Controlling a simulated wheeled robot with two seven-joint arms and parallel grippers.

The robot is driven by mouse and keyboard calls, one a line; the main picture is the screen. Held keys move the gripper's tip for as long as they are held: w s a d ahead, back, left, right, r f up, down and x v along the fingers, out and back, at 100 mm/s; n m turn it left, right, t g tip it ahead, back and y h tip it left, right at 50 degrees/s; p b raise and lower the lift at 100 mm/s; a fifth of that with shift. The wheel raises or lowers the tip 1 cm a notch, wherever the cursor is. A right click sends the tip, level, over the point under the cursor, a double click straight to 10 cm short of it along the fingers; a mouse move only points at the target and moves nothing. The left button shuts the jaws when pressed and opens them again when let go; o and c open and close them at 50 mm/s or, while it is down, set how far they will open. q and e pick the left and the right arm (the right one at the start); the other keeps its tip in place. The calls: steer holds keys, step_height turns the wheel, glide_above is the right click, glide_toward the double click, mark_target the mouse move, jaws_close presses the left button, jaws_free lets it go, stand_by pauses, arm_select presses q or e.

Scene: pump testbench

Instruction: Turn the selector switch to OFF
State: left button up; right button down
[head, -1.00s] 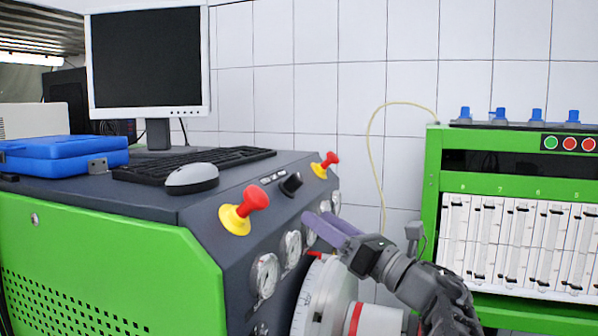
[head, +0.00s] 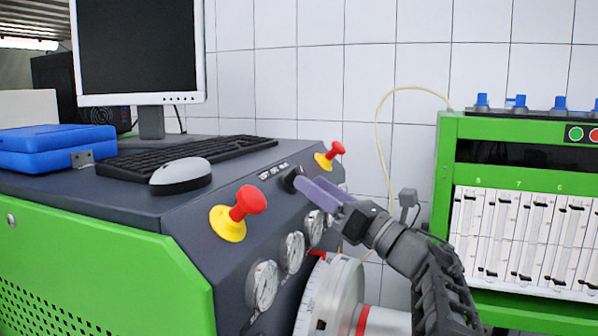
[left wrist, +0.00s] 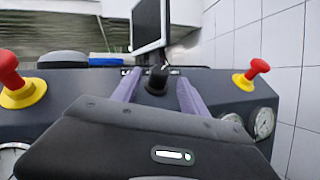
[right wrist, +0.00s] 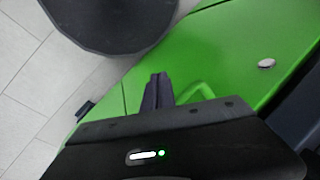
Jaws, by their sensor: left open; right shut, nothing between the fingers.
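The black selector switch (head: 291,180) sits on the dark sloped panel between two red knobs, with small white lettering beside it. My left gripper (head: 312,190) is open, its purple fingers reaching up to the switch from the right. In the left wrist view the switch knob (left wrist: 157,80) shows between the two spread fingertips, with a gap on each side. I cannot tell how deep the fingers reach around it. My right gripper (right wrist: 157,90) shows only in the right wrist view, shut and empty, in front of a green panel.
Red knobs on yellow bases (head: 238,213) (head: 329,156) stand out on both sides of the switch. Several gauges (head: 262,285) and a white dial drum (head: 335,295) lie below. A keyboard (head: 185,157), mouse (head: 181,176) and monitor (head: 140,50) stand on top.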

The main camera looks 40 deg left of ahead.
arm_select(q)
steer(key=p+x, duration=0.1)
steer(key=x, duration=0.4)
jaws_close()
stand_by(0.5)
